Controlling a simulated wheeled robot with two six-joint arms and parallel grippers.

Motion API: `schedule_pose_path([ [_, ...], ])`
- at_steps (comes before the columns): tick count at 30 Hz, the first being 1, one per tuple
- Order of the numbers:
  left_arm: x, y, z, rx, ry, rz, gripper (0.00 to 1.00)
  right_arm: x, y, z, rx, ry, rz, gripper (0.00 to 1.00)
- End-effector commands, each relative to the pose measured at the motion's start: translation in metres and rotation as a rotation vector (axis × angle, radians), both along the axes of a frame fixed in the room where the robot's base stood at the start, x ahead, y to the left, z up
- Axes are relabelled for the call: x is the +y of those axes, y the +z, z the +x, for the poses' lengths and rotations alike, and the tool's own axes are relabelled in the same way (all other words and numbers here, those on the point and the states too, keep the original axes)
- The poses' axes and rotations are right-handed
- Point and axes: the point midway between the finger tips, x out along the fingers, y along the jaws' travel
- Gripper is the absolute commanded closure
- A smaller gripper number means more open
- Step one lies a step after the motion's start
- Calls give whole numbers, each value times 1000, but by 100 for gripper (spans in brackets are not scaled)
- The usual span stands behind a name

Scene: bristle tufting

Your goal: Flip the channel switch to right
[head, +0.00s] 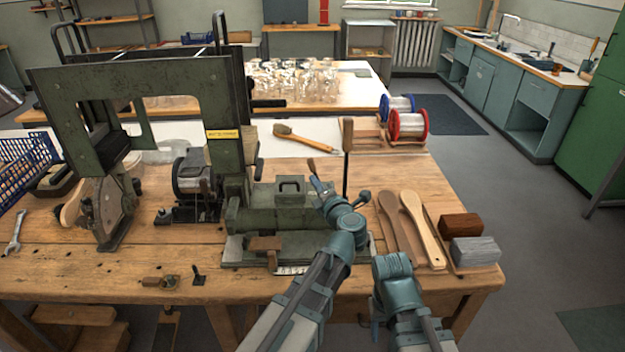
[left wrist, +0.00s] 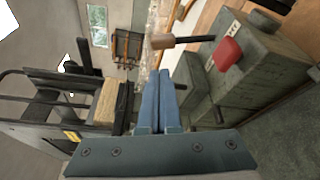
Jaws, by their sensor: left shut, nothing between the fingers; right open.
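In the left wrist view a red switch cap (left wrist: 228,53) sits on a green metal housing (left wrist: 258,70), with small white labels beside it. I take this to be the channel switch; which side it is set to I cannot tell. In the head view the green machine (head: 285,205) stands on the bench, and the red cap cannot be made out there. My left gripper (head: 317,184) is above the machine's right part. Its fingers (left wrist: 160,80) are shut and empty, apart from the red cap. My right gripper (head: 375,325) is open, low at the bench's front edge.
An upright lever with a wooden handle (head: 347,135) stands just right of my left gripper and shows in the left wrist view (left wrist: 162,41). Wooden paddles (head: 422,225) and two blocks (head: 474,250) lie to the right. A tall green frame (head: 235,130) stands left.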

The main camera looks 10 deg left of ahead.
Motion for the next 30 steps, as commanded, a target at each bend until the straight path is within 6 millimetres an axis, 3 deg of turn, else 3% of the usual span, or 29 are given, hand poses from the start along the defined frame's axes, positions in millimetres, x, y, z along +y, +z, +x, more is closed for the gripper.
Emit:
schedule_pose_path([
  [6,23,-5,36,0,2,0,100,0,-5,0,0,0,0,50],
  [13,40,-8,60,0,1,0,100,0,-8,0,0,0,0,50],
  [30,46,-9,68,-1,-1,1,100,0,-9,0,0,0,0,50],
])
